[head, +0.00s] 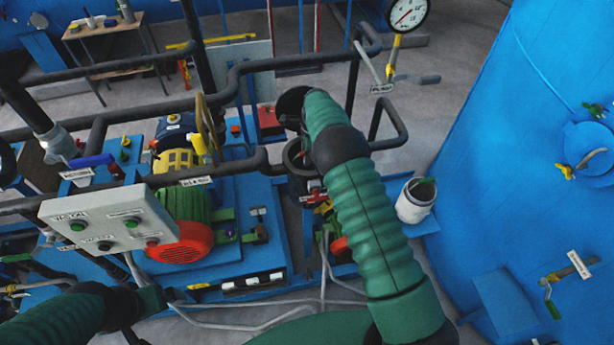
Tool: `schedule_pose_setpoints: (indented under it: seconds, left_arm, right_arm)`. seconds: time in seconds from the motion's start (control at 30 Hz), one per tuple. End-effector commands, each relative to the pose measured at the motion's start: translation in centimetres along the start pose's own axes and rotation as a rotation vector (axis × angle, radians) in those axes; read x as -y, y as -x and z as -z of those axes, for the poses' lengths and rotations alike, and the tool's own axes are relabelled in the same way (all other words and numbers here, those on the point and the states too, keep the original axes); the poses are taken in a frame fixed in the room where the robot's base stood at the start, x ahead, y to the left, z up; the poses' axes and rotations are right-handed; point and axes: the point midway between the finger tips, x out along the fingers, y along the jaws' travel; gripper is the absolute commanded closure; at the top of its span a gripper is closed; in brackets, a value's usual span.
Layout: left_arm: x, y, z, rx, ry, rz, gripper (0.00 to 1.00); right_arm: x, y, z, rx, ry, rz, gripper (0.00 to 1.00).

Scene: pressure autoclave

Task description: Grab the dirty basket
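A white bucket-like container (413,208) with something green at its mouth stands right of my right arm, by the blue tank. I cannot tell whether it is the dirty basket; nothing else in view is clearly a basket. My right arm reaches up through the middle of the head view, ending in a dark hand (291,104) above a dark round opening and away from the white container. Its fingers are not clear. My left arm comes in at the bottom left, with its dark gripper (152,300) low beside the blue machine base; its fingers are unclear too.
A control panel (108,218) and a pump with a red cover (182,243) stand on the left. Dark pipes (245,70) cross the upper left. A large blue tank (500,160) with valves fills the right. A gauge (407,14) is at the top.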

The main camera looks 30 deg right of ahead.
Motion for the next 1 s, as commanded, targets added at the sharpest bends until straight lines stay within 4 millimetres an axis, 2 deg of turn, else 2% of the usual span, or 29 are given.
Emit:
schedule_pose_setpoints:
  seconds: [0.03, 0.23, 1.0]
  left_arm:
    - [0.0, -0.01, 0.0, 0.0, 0.0, 0.0, 0.0]
    - [0.0, 0.0, 0.01, 0.0, 0.0, 0.0, 0.0]
    - [0.0, 0.0, 0.02, 0.0, 0.0, 0.0, 0.0]
  right_arm:
    - [0.0, 0.0, 0.16, 0.001, -0.001, 0.0, 0.74]
    - [-0.08, 0.1, 0.34, 0.002, -0.001, 0.0, 1.0]
    - [-0.04, 0.06, 0.25, 0.001, -0.001, 0.0, 1.0]
